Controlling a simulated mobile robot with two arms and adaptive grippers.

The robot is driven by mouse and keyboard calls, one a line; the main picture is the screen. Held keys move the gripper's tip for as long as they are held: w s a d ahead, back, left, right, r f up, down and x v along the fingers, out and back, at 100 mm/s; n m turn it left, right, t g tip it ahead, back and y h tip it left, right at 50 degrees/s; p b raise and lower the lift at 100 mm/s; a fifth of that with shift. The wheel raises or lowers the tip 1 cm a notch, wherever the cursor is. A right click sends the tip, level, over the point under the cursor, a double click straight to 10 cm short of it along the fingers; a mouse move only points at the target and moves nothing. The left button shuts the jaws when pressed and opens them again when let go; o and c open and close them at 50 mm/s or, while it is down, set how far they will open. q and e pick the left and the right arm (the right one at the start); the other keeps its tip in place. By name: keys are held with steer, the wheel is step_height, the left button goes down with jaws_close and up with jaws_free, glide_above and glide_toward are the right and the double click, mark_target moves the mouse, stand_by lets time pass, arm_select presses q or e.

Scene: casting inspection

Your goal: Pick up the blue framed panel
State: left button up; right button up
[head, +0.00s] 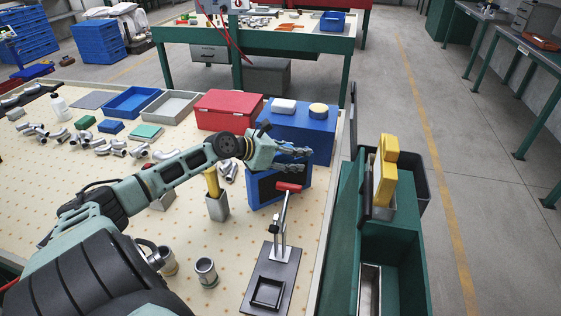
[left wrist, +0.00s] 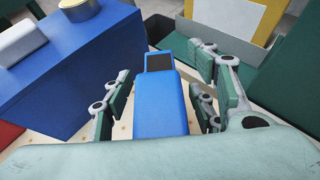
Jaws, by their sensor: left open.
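The blue framed panel (head: 266,188), a blue frame around a dark face, stands upright on the perforated table near its right edge. In the left wrist view the panel (left wrist: 161,105) shows edge-on between my fingers, with a small dark rectangle at its far end. My left gripper (head: 305,160) is open over the panel's upper part, and partly hides it in the head view. In the left wrist view its fingers (left wrist: 163,95) lie on either side of the panel, with a gap on the left; contact on the right is unclear. My right gripper is not in view.
A large blue box (head: 310,133) with a white block and a yellow-topped round piece stands right behind. A stand with a red handle (head: 289,187) is in front. A grey holder with a yellow piece (head: 217,205) stands left. Green bins (head: 397,240) line the right.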

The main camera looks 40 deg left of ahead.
arm_select(q)
steer(key=shift+c, duration=0.3)
jaws_close()
stand_by(0.3)
